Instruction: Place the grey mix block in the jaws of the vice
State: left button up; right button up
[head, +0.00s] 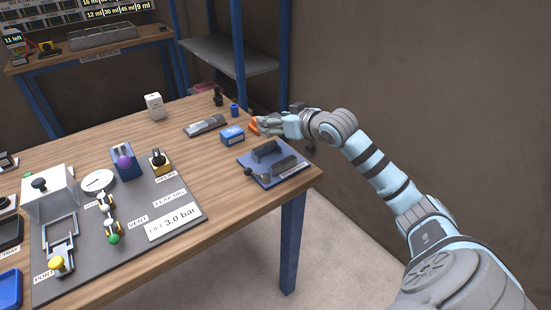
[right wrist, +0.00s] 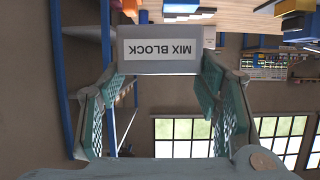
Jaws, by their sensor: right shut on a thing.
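The grey mix block (right wrist: 160,50) fills the space between the two teal-padded fingers of my right gripper (right wrist: 158,72) in the right wrist view, its MIX BLOCK label upside down. In the head view my right gripper (head: 264,125) is over the far right edge of the table, behind the vice; I cannot make out the block there. The vice (head: 272,164), with a blue base and dark grey jaws, sits at the table's right corner. No block shows in its jaws. My left gripper is in neither view.
A blue box (head: 232,135), a grey tool (head: 206,126) and an orange thing (head: 254,128) lie beyond the vice. A blue cylinder (head: 235,110) stands behind them. Bare wood lies between panel and vice.

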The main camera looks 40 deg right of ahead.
notch_tip(320, 180, down, 10)
jog(key=shift+f+b, duration=0.2)
jog(key=shift+b, duration=0.8)
jog(key=o, duration=1.5)
